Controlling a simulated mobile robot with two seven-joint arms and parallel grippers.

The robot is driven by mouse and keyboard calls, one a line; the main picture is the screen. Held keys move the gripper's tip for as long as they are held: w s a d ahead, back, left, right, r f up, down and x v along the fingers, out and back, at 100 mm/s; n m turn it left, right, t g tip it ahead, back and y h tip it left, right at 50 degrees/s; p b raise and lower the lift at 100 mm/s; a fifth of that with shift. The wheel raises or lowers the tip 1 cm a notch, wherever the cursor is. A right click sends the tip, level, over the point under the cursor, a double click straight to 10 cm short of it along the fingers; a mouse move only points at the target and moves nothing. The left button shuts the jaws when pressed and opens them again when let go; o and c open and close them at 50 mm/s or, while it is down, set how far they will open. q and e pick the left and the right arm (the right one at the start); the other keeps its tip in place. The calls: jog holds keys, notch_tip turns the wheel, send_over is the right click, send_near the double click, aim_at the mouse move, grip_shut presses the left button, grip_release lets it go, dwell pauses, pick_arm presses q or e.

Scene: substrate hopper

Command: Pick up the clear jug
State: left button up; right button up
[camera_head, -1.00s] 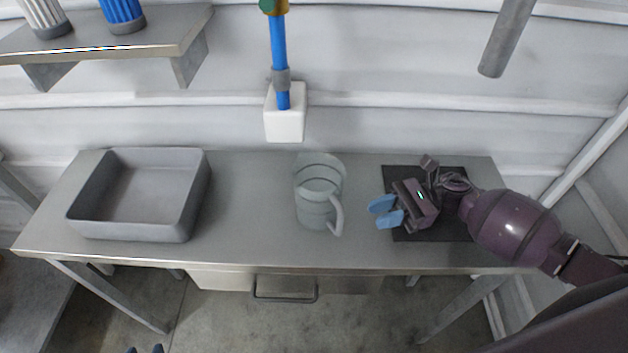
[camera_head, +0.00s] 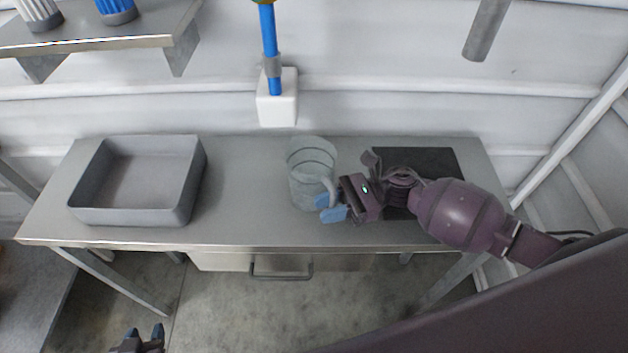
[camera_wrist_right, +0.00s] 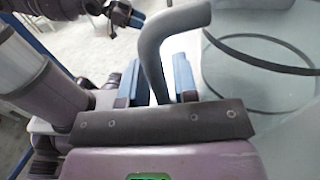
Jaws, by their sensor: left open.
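The clear jug (camera_head: 308,176) stands upright on the metal table, with dark rings around it and its handle toward the front right. In the right wrist view the jug (camera_wrist_right: 265,70) fills the right side, and its grey handle (camera_wrist_right: 153,60) passes between my blue fingers. My right gripper (camera_head: 330,208) is at the handle from the right; in the wrist view its fingers (camera_wrist_right: 158,82) stand on either side of the handle, with small gaps showing. My left gripper (camera_head: 146,336) is open and empty at the bottom edge of the head view, in front of the table.
A grey tray (camera_head: 185,205) sits on the left of the table. A dark mat (camera_head: 440,160) lies at the right, partly under my right arm. A blue pipe (camera_head: 268,40) with a white block (camera_head: 277,108) is on the wall behind the jug. A shelf (camera_head: 110,40) is upper left.

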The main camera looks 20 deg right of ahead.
jog(key=shift+a, duration=0.5)
jog(key=shift+c, duration=0.2)
grip_shut()
